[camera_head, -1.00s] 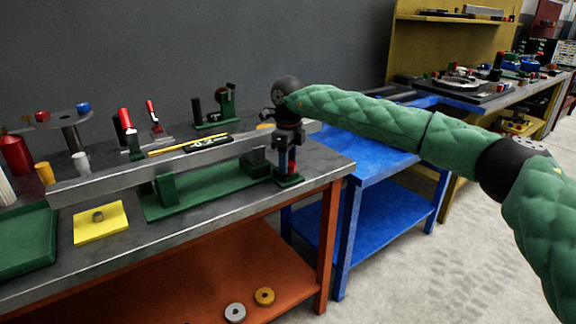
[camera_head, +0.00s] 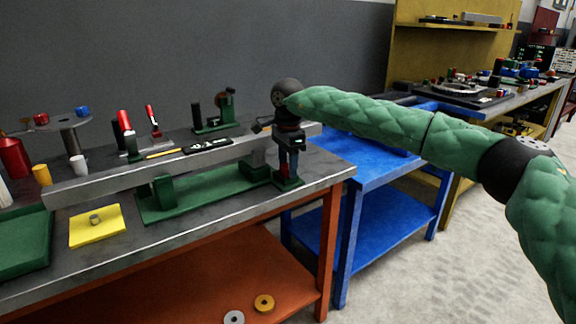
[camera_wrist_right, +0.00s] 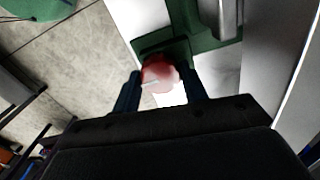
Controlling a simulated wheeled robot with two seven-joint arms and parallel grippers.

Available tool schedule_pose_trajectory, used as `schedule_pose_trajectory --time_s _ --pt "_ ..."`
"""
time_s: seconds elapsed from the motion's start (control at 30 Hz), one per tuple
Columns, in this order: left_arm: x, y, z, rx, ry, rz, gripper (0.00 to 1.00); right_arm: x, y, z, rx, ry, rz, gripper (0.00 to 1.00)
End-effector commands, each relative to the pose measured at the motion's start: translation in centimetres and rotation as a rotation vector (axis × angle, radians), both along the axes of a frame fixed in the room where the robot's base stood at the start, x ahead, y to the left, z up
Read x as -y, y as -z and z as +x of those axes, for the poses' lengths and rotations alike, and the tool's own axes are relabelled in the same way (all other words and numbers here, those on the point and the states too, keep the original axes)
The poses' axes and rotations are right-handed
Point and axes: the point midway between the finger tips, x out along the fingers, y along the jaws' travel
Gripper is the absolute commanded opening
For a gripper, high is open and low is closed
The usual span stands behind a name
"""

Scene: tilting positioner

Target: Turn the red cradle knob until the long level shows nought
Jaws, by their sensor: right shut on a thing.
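A long grey bar (camera_head: 110,183) lies across the green cradle (camera_head: 205,200) on the workbench. A black long level with white marks (camera_head: 207,146) sits on top of the bar; its reading is too small to make out. My right gripper (camera_head: 288,174) points down at the cradle's right end. In the right wrist view its two fingers stand either side of the red cradle knob (camera_wrist_right: 160,72), and it is shut on the knob. In the head view the fingers mostly hide the knob (camera_head: 290,183). My left gripper is not in view.
A yellow pad (camera_head: 97,226) with a small grey piece and a green tray (camera_head: 25,272) lie at the front left. Red-handled clamps (camera_head: 126,122) and a green fixture (camera_head: 213,127) stand behind the bar. A blue table (camera_head: 375,167) adjoins at right.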

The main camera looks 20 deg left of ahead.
Motion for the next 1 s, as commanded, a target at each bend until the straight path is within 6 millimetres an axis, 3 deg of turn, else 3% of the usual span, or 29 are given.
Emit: schedule_pose_trajectory --time_s 0.4,0.97,1.0 --pt "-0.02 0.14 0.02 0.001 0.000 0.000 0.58 0.01 -0.05 0.06 0.002 -0.201 0.001 0.20" --pt "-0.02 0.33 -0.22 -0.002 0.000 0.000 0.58 0.01 -0.07 0.06 0.002 -0.234 0.001 0.20" --pt "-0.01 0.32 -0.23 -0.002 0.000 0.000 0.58 0.01 -0.07 0.06 0.002 -0.234 0.001 0.45"
